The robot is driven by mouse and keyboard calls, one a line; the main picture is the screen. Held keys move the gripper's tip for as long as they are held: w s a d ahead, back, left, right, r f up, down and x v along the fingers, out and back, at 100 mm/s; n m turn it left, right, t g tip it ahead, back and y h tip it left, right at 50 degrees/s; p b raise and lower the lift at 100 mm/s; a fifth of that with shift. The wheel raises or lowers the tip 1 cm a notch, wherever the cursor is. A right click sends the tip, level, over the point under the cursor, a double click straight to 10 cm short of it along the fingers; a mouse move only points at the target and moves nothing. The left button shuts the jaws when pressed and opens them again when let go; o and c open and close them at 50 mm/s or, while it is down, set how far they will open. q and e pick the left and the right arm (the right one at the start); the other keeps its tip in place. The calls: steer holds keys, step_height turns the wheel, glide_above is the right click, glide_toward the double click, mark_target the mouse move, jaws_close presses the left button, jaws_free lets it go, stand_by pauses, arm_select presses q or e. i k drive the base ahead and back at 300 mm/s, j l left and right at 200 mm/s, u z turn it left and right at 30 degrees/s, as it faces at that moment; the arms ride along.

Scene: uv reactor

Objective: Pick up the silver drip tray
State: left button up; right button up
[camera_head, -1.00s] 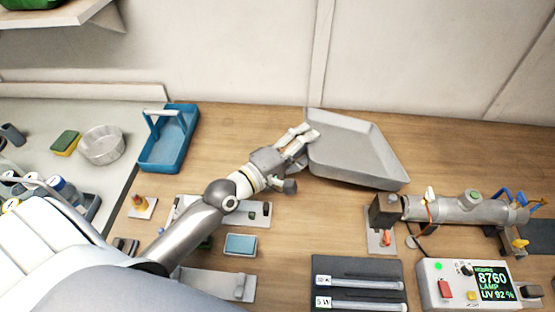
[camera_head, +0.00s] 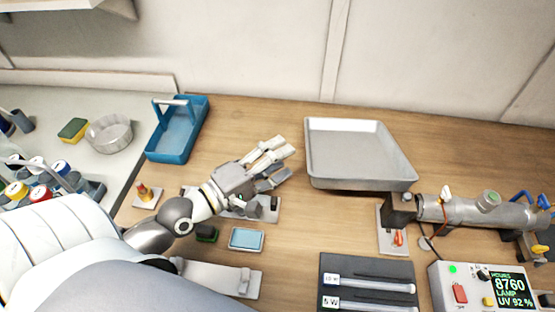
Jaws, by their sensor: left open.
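The silver drip tray (camera_head: 360,155) is a shallow grey rectangular pan at the back middle of the wooden bench. It appears to lie level, with its open side up. My left gripper (camera_head: 280,163) is open and empty, to the left of the tray. A small gap of bare bench shows between its fingertips and the tray's left rim. My right gripper is not in view.
A blue caddy (camera_head: 177,132) stands to the left of the gripper. A steel reactor tube (camera_head: 470,212) is close to the tray's right front corner. A dark lamp holder (camera_head: 367,285) and a controller box (camera_head: 480,288) lie in front.

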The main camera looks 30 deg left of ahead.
mark_target(343, 154)
steer(key=k, duration=1.5)
